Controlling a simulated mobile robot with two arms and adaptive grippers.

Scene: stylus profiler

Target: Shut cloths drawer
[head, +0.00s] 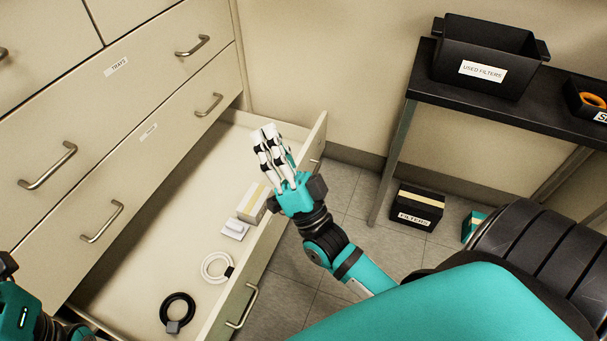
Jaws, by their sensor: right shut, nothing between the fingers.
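An open drawer (222,309) stands pulled far out at the bottom of the beige cabinet. Its front panel faces right, with a handle (242,306) near the bottom of the picture. No readable label shows on it, so I cannot tell whether it is the cloths drawer. My right gripper (266,132) is shut and empty. It appears over the far part of the drawer, close to the front panel; I cannot tell whether it touches. My left arm (22,315) shows only at the lower left corner, and its fingers are out of view.
The drawer holds a white coil (217,267), a black coil (177,312) and a small box (250,203). Shut drawers, one labelled TRAYS (116,66), are above. A dark table (430,85) bears a USED FILTERS bin (484,55). A FILTERS box (417,205) is on the floor.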

